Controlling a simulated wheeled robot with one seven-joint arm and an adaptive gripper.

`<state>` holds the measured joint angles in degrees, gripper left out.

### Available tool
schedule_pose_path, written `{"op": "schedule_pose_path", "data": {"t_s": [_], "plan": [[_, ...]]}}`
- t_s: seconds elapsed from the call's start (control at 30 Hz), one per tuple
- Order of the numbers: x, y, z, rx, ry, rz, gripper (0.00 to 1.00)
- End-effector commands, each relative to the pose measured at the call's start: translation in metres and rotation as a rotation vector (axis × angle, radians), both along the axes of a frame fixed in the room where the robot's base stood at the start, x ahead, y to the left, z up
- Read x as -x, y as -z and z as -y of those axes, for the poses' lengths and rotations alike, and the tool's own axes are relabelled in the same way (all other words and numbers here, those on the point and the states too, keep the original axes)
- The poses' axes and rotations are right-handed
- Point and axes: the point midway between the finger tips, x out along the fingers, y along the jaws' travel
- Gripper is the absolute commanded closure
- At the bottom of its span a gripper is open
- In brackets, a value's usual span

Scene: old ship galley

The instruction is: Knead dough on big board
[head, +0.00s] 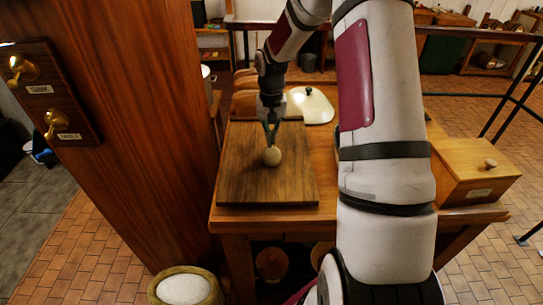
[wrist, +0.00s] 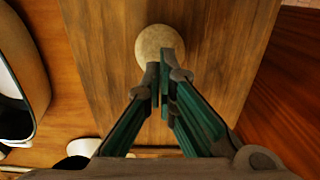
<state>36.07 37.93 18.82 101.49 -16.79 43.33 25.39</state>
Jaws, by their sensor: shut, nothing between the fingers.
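The dough (wrist: 152,45) also shows at the top of the wrist view, on the bare board (wrist: 225,50). My gripper (head: 271,143) points down at the dough from above and behind. In the wrist view its fingertips (wrist: 163,68) are together and overlap the dough's near edge, with nothing between them. I cannot tell whether the tips touch the dough.
The board lies on a wooden table (head: 325,190). A pale lid with a dark knob (head: 310,104) is behind it, and a wooden box (head: 475,172) is at the right. A thick wooden post (head: 140,130) stands close on the left. A tub of white stuff (head: 184,289) is on the floor.

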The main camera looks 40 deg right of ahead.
Motion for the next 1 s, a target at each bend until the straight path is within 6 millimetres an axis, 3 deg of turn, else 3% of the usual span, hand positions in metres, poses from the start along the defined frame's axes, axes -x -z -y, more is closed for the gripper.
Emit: {"op": "schedule_pose_path", "data": {"t_s": [1.0], "plan": [[0.0,0.02,0.0,0.0,0.0,0.0,1.0]]}}
